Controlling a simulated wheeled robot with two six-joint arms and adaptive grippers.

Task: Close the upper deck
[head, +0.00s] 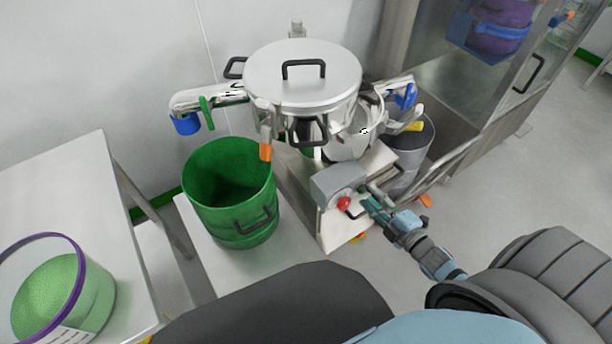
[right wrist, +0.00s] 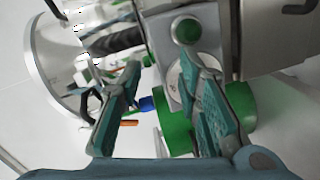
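The steel machine's round upper lid (head: 330,88), with a black handle (head: 303,63) on top, sits at the upper middle of the head view. It looks roughly level, but I cannot tell whether it is seated. Part of a round steel disc (right wrist: 45,75) shows at the left of the right wrist view. An orange-ended clamp lever (head: 265,151) hangs below the lid's front edge. My right gripper (head: 372,205) is beside the grey control box (head: 338,180), below and right of the lid. In the right wrist view (right wrist: 160,95) its fingers are apart, with nothing held. My left gripper is out of view.
A green bucket (head: 215,165) stands left of the machine. A clear tub with a purple rim (head: 75,243) stands on a white table (head: 60,175) at left. A red button (head: 343,203) is on the control box. A steel cabinet (head: 450,95) stands at right. Open floor (head: 535,170) lies at right.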

